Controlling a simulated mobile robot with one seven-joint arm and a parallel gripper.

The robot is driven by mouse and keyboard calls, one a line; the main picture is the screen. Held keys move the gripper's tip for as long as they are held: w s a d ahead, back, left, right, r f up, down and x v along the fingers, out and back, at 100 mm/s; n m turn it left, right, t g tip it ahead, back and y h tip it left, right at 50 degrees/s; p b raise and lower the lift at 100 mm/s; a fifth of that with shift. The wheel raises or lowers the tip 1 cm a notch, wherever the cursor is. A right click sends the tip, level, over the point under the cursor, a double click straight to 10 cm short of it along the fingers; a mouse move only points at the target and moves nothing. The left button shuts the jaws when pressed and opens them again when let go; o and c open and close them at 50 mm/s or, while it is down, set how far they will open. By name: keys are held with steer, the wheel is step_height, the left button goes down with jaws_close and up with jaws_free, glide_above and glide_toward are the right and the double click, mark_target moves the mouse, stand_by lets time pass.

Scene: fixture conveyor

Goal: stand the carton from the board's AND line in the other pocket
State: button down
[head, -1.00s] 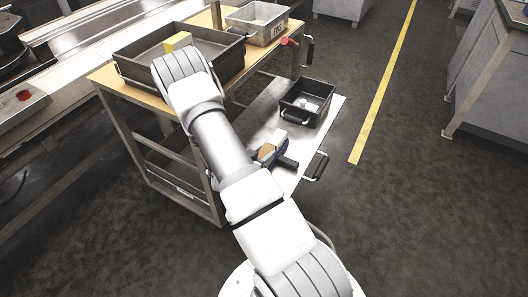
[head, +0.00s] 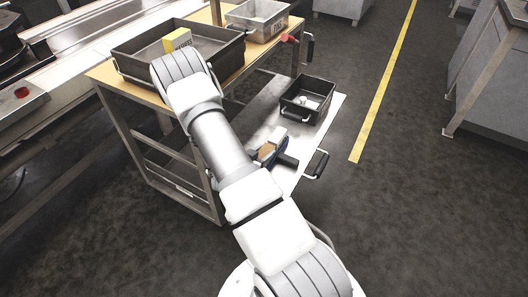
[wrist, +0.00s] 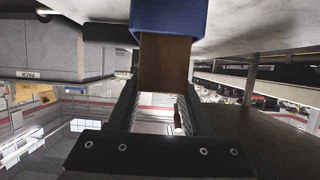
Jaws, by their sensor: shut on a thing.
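In the wrist view my gripper (wrist: 162,82) is shut on a carton (wrist: 165,62) with a brown face and a blue end. The dark jaws lie on its two sides. The blue end is close to a broad pale surface at the top of that upside-down picture; I cannot tell whether they touch. In the head view the held carton (head: 266,152) shows tan and blue beside my arm, over the cart's pale lower shelf. No lettering on it is readable. I cannot make out a board or a pocket.
A black tray (head: 228,50) on the cart top holds a yellow carton (head: 177,40), partly lettered. A grey bin (head: 243,27) stands behind it. A small black bin (head: 322,88) with a pale item stands on the lower shelf (head: 333,112).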

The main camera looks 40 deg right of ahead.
steer(key=shift+f, duration=0.2)
steer(key=shift+c, duration=1.3)
jaws_free()
steer(key=shift+a, duration=0.1)
steer(key=p+v, duration=0.3)
steer(key=v, duration=1.4)
steer(key=shift+s+p, duration=0.2)
steer(key=shift+p, duration=0.2)
